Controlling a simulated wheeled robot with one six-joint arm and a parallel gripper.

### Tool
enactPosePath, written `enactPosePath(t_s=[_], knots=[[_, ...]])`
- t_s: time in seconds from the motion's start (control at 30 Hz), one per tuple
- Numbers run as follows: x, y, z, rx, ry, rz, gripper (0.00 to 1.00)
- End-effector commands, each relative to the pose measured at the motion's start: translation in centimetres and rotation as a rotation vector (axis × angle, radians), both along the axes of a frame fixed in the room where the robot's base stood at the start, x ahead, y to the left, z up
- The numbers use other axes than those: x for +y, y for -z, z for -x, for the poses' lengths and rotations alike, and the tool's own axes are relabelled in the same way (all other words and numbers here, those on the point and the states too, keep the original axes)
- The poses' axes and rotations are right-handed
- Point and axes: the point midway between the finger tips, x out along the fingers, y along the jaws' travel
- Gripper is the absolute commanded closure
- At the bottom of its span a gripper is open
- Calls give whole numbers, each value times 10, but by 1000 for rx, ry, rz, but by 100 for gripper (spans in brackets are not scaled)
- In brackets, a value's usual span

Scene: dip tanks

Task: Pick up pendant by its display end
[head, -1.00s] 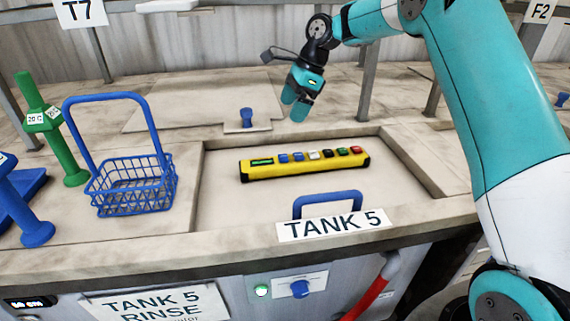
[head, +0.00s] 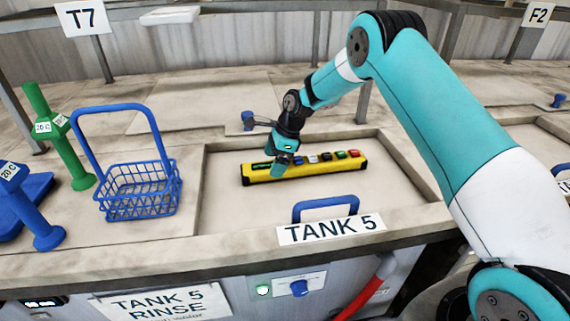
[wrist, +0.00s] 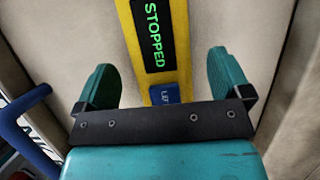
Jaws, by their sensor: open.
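The yellow pendant (head: 318,164) lies flat on the Tank 5 lid (head: 240,210), with black ends and a row of coloured buttons. Its display end is at the left in the head view. In the wrist view the pendant (wrist: 182,50) runs up between the fingers, and its display (wrist: 154,35) reads STOPPED in green. A blue button shows just below the display. My gripper (head: 279,170) is over the pendant near the display end. In the wrist view my gripper (wrist: 160,88) is open, with one finger on each side of the pendant and gaps between. Whether the fingers reach the lid is unclear.
A blue lid handle (head: 326,204) stands in front of the pendant. A blue wire basket (head: 138,190) with a tall handle stands left, beside green (head: 62,140) and blue (head: 35,210) upright pieces. The lid around the pendant is otherwise clear.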

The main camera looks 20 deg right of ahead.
Motion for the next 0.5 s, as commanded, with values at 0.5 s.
enactPosePath(t_s=[0.5], knots=[[8, 17, -2, -2, 0, 0, 30]])
